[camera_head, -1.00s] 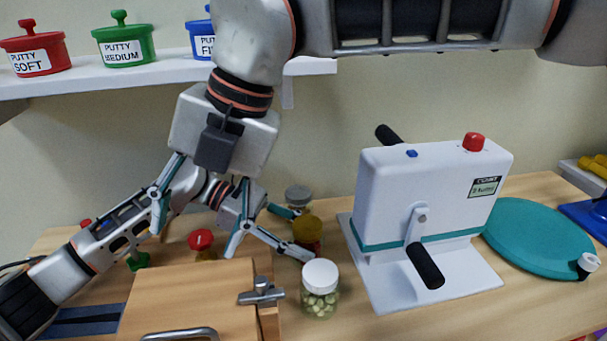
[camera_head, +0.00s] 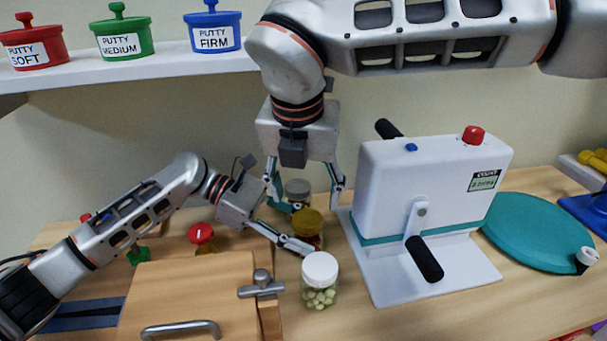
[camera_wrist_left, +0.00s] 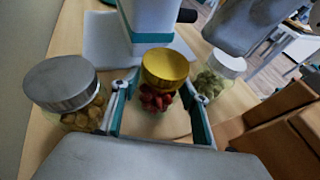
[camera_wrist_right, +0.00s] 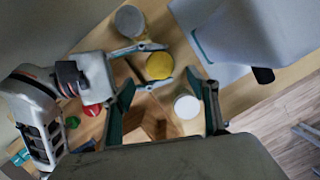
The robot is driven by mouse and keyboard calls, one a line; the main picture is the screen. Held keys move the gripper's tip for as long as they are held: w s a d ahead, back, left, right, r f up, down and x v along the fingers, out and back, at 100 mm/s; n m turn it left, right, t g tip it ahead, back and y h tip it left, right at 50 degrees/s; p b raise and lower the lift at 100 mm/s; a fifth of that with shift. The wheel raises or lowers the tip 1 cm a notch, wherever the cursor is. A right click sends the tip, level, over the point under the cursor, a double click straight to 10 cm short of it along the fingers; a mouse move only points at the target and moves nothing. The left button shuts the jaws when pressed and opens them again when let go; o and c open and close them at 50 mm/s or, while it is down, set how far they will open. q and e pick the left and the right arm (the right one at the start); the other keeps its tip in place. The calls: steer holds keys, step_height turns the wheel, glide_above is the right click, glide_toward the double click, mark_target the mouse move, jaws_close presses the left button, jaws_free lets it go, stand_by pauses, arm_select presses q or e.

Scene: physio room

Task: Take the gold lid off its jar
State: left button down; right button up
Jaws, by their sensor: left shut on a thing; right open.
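The gold lid (camera_head: 307,217) sits on a glass jar with red contents (camera_wrist_left: 155,99). In the left wrist view the gold lid (camera_wrist_left: 165,66) is on top of the jar, between my fingers. My left gripper (camera_head: 297,229) is shut on the jar's glass body, below the lid, and comes in from the left. My right gripper (camera_head: 304,196) is open and empty, pointing down above the jars. In the right wrist view the gold lid (camera_wrist_right: 159,66) lies beyond and between its open fingers (camera_wrist_right: 168,88).
A grey-lidded jar (camera_head: 298,187) stands behind and a white-lidded jar (camera_head: 320,275) in front, both close by. A white cranked machine (camera_head: 400,190) stands right. A wooden box (camera_head: 190,290) fills the front left.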

mark_target(308, 218)
steer(key=x, duration=0.6)
steer(key=shift+f, duration=0.25)
steer(key=c, duration=1.4)
steer(key=shift+o, duration=0.2)
steer(key=n, duration=0.2)
steer(key=n+y, duration=0.1)
steer(key=n, duration=0.3)
steer(key=shift+d+y, duration=0.3)
steer(key=shift+y, duration=0.1)
steer(key=n, duration=0.3)
steer(key=n+g+y, duration=0.1)
steer(key=n, duration=0.3)
steer(key=shift+w+d+n+g+y, duration=0.1)
steer(key=shift+n+g+y, duration=0.2)
steer(key=o, duration=1.2)
steer(key=shift+o, duration=0.2)
